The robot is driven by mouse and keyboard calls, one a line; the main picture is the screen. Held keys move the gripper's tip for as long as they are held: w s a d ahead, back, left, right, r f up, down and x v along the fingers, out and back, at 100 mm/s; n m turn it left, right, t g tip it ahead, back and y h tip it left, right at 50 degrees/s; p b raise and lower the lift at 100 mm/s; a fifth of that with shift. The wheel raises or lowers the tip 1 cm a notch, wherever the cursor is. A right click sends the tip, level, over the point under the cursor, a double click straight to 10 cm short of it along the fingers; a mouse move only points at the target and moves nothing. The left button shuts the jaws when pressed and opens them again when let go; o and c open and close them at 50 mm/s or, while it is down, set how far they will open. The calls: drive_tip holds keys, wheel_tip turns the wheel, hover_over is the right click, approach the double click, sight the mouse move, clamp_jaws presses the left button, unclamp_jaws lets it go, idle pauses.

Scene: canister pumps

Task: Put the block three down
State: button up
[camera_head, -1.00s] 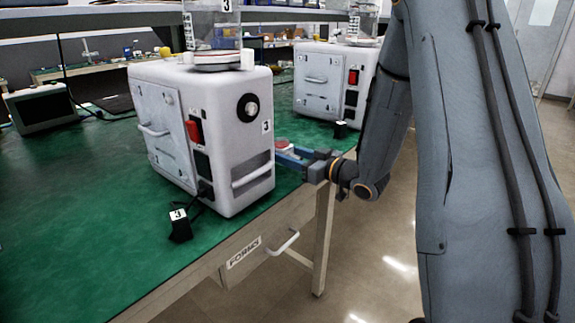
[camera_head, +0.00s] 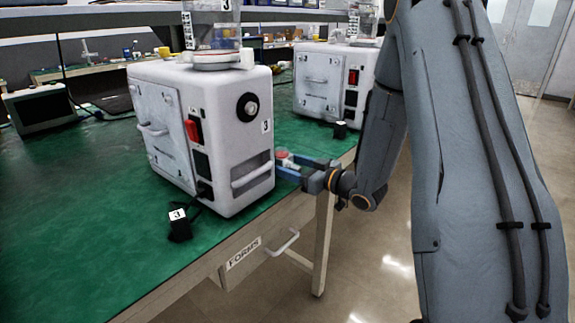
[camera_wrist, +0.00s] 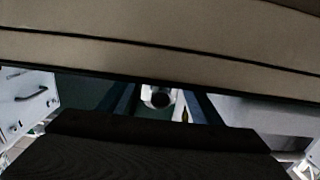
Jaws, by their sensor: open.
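The black block with a white label "3" (camera_head: 180,226) stands on the green table near its front edge, in front of the near white pump machine (camera_head: 225,135), with a dark cable running to the machine. My gripper (camera_head: 284,166) is beside the machine's right side, away from that block. Its blue fingers are open, partly hidden by the machine. A small red-and-white thing (camera_head: 284,154) shows at the fingers. In the wrist view, a white piece with a dark round face (camera_wrist: 157,97) shows between the fingers; I cannot tell whether they touch it.
A second white machine (camera_head: 322,82) stands behind, with a small black block (camera_head: 340,130) whose label I cannot read. A clear canister (camera_head: 213,28) tops the near machine. The table's left part (camera_head: 70,220) is clear. A drawer handle (camera_head: 282,243) juts from the front.

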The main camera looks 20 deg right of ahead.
drive_tip(key=shift+d+r, duration=0.1)
drive_tip(key=shift+r, duration=0.1)
drive_tip(key=v, duration=1.2)
drive_tip(key=shift+f, duration=0.1)
